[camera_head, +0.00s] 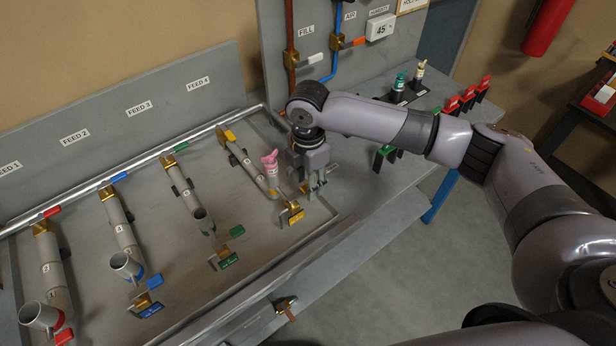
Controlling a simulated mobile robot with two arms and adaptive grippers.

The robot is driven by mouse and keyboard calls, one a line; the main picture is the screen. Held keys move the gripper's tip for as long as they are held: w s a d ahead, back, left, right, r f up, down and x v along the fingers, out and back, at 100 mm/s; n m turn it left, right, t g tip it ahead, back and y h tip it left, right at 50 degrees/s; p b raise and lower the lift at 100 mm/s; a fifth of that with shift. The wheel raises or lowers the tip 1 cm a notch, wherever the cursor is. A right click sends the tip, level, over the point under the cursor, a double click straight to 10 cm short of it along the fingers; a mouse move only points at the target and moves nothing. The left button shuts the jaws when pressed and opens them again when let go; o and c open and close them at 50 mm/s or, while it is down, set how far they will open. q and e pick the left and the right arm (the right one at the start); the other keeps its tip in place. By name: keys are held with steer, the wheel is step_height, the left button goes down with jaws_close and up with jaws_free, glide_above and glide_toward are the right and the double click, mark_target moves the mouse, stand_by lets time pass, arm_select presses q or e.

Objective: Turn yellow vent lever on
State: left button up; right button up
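The yellow vent lever (292,216) sits on a brass valve with a yellow tag, at the front end of the fourth coil on the grey bench. My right gripper (318,192) points down just behind and to the right of it, close by. Whether the fingers touch anything, and how far apart they are, is too small to tell. A second yellow lever (229,135) is at the back end of the fourth coil (244,163). My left gripper is not in view.
Green (229,261) and blue (150,309) tagged valves stand in front of the neighbouring coils. A raised metal rail (262,290) runs along the front. Bottles (399,82) and red-topped blocks (468,97) stand at the back right. Open floor lies in front of the bench.

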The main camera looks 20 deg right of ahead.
steer(key=shift+f, duration=0.15)
steer(key=shift+c, duration=0.2)
jaws_close()
stand_by(0.3)
